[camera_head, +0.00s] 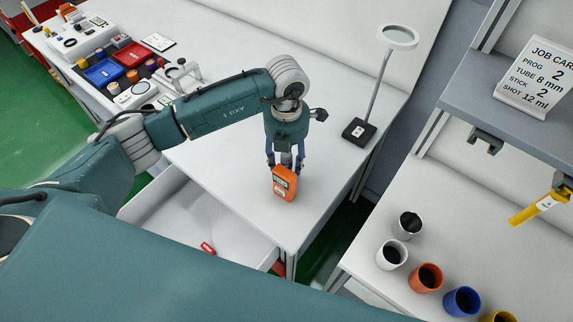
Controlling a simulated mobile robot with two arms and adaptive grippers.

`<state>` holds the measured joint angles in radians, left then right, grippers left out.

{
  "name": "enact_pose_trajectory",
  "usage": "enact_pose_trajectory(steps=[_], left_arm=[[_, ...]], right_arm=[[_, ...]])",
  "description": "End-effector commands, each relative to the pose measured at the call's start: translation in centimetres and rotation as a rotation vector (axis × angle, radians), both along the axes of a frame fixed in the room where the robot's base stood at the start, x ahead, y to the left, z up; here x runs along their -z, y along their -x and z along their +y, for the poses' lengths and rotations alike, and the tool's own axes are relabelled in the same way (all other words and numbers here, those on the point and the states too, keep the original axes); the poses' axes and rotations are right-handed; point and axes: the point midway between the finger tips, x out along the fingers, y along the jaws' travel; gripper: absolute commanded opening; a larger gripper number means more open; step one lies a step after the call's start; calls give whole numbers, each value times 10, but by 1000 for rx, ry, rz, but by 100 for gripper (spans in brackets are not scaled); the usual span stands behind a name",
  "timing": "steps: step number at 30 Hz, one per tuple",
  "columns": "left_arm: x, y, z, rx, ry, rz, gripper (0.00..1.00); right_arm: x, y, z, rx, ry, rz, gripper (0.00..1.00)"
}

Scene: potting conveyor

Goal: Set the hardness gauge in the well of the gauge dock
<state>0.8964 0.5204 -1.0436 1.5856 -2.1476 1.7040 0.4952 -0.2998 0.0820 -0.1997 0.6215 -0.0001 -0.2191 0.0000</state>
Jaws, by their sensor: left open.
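The orange hardness gauge (284,186) stands near the front corner of the white table, with a dark display at its top. My left gripper (285,160) points down right at the gauge's top end, its fingers spread to either side. It is open, and I cannot tell whether a finger touches the gauge. I cannot pick out the gauge dock for certain among the instruments at the table's left end. My right gripper is not in view.
An open drawer (165,222) juts out below the table. A ring lamp (359,132) stands behind the gauge. Blue (103,72) and red (131,54) trays sit at the left end. Several colored pots stand at the lower right. The table around the gauge is clear.

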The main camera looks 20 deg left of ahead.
Motion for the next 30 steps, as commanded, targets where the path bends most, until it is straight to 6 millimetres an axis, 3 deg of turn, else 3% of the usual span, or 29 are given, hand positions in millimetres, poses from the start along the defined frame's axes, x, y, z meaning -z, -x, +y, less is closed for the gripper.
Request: enact_pose_trajectory(steps=[2, 9, 22, 26, 30], left_arm=[[0, 0, 0, 0, 0, 0, 44], [0, 0, 0, 0, 0, 0, 0], [-9, -2, 0, -1, 2, -5, 0], [-25, -2, 0, 0, 1, -6, 0], [-55, -3, 0, 0, 2, -9, 0]], right_arm=[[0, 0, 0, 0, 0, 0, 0], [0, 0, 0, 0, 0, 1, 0], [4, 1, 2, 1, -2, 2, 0], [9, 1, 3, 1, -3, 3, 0], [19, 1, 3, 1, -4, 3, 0]])
